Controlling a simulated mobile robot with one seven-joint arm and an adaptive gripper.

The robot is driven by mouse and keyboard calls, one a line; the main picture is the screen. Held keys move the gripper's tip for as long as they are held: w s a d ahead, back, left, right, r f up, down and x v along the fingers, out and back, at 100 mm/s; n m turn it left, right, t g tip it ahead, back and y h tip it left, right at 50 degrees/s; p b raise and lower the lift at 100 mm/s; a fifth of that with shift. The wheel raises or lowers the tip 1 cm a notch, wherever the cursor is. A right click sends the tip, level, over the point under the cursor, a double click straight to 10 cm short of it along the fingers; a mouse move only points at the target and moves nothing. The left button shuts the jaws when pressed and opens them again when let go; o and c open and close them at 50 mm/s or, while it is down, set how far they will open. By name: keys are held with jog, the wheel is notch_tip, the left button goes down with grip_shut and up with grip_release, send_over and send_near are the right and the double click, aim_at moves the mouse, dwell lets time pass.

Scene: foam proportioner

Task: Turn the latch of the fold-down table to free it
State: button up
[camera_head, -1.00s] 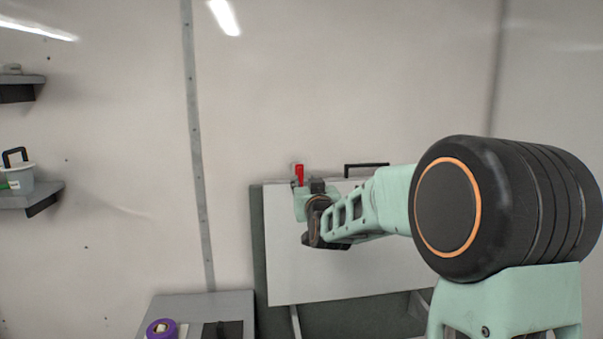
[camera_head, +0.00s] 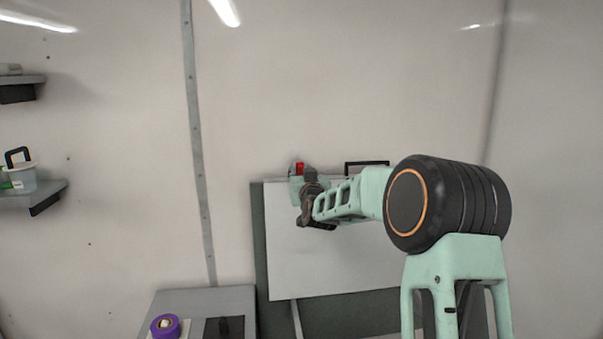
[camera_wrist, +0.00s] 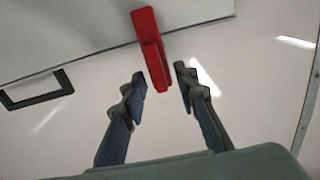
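The fold-down table (camera_head: 325,250) is a white panel standing folded up against the wall. Its red latch (camera_wrist: 152,48) shows in the wrist view at the panel's edge, pointing between my fingers. In the head view only a small part of the red latch (camera_head: 299,168) shows above my gripper; the rest is hidden behind my wrist. My gripper (camera_wrist: 161,90) is open, with one finger on each side of the latch's free end. A gap shows on both sides, so neither finger appears to touch it.
A black handle (camera_head: 366,164) sits at the panel's top edge, right of the latch; it also shows in the wrist view (camera_wrist: 36,91). A grey cabinet (camera_head: 205,300) with a purple roll (camera_head: 165,326) stands lower left. Shelves (camera_head: 40,190) are at far left.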

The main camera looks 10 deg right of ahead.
grip_shut()
jog(key=shift+a+n+b, duration=0.1)
jog(key=shift+n+b, duration=0.2)
jog(key=shift+b, duration=0.25)
jog(key=n+b, duration=0.1)
jog(key=b, duration=0.1)
jog(key=shift+a+f+n+b, duration=0.1)
jog(key=shift+f+n+b, duration=0.05)
jog(key=shift+n+b, duration=0.25)
jog(key=n+b, duration=0.4)
jog(key=b, duration=0.1)
jog(key=shift+a+f+n, duration=0.1)
jog(key=shift+a+n, duration=0.1)
jog(key=shift+n, duration=0.1)
jog(key=n+b, duration=0.6)
jog(key=shift+a+f+b, duration=0.1)
jog(key=shift+f+b, duration=0.05)
jog(key=shift+b, duration=0.15)
jog(key=n+b, duration=0.2)
jog(key=n, duration=0.1)
jog(key=shift+s+n+b, duration=0.1)
jog(key=shift+n+b, duration=0.5)
jog(key=shift+n, duration=0.3)
